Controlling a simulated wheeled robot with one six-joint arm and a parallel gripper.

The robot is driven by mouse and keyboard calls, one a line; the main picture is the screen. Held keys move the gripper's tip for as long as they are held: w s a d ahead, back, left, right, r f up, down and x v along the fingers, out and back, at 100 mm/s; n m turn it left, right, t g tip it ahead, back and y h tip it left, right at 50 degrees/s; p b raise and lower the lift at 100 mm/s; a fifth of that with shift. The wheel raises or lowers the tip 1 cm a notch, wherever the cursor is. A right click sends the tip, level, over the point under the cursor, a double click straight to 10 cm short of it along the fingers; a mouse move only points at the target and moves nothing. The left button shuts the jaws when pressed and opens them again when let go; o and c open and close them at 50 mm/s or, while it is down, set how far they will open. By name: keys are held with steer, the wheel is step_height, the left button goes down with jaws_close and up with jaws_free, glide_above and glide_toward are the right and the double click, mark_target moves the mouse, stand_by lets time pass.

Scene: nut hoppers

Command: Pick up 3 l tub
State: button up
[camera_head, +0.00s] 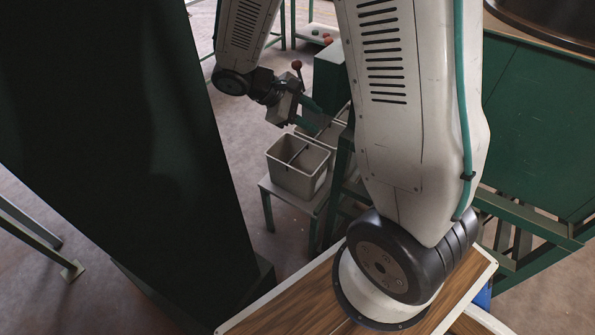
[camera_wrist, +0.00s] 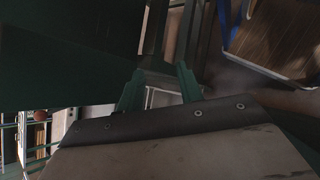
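A light grey tub (camera_head: 297,177) with a thin dark bar across its open top stands upright on a low stand in the head view. A second pale tub (camera_head: 327,134) is behind it, partly hidden by my gripper and arm. I cannot tell by sight which one is the 3 l tub. My gripper (camera_head: 313,114) has two green fingers, spread apart, at the far tub and above and behind the near one. The wrist view also shows the fingers apart (camera_wrist: 160,80), with a pale edge between them. I see nothing gripped; contact with the tub cannot be told.
The low stand (camera_head: 264,187) has green legs. A green box-like housing (camera_head: 330,80) rises close beside the gripper, with a red knob (camera_head: 297,65) near it. A large dark green panel (camera_head: 110,130) fills the left. Green framework (camera_head: 530,227) stands at right. Some floor (camera_head: 236,140) is clear.

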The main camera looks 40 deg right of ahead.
steer(key=w+d+f+n+t+h, duration=0.2)
steer(key=w+f+n, duration=0.25)
steer(key=f, duration=0.45)
steer(key=w+d+f+n+t+h, duration=0.1)
steer(key=w+f+n+h, duration=0.3)
steer(key=f, duration=0.5)
steer(key=n+t+y, duration=0.2)
steer(key=n+t, duration=0.4)
steer(key=n, duration=0.1)
glide_toward(296, 156)
steer(key=d, duration=0.2)
steer(key=x, duration=0.7)
steer(key=shift+w+f, duration=0.35)
steer(key=shift+w, duration=0.1)
jaws_close()
